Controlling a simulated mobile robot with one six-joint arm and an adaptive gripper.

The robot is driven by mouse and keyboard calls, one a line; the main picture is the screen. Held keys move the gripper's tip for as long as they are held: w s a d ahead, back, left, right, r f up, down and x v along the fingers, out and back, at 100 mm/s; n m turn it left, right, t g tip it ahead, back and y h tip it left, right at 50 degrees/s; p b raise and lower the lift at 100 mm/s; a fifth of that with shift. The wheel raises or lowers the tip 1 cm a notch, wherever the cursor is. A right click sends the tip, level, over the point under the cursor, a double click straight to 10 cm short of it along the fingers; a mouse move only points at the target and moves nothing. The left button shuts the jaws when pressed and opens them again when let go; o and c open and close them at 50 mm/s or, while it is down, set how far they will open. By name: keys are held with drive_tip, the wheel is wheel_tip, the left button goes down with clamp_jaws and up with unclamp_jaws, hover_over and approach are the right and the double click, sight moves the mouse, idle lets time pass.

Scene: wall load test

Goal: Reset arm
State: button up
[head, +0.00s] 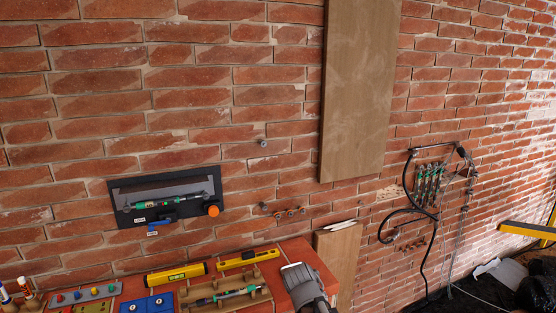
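A grey and black part of my arm rises from the bottom edge of the head view, in front of the right end of the brick ledge (312,257). No gripper fingers can be made out, so I cannot see whether my gripper holds anything. On the wall at left is a dark panel (118,188) with a green-and-black tool (160,201), an orange knob (213,210) and a blue part (153,233).
The ledge holds a yellow level (177,274), a second yellow tool (248,258), blue boxes (147,304) and a wooden tray (262,297). A wooden board (355,90) stands on the wall. Cables and green-and-black fittings (428,185) hang at right. Bolts (262,143) protrude from the wall.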

drive_tip(key=s+d+f+m+g+y, duration=0.2)
drive_tip(key=s+d+m+g+y, duration=0.1)
drive_tip(key=s, duration=0.7)
drive_tip(key=d+g, duration=0.1)
drive_tip(key=d, duration=0.1)
drive_tip(key=shift+d+f+g+y, duration=0.2)
drive_tip(key=shift+d+g+y, duration=0.1)
drive_tip(key=shift+y, duration=0.1)
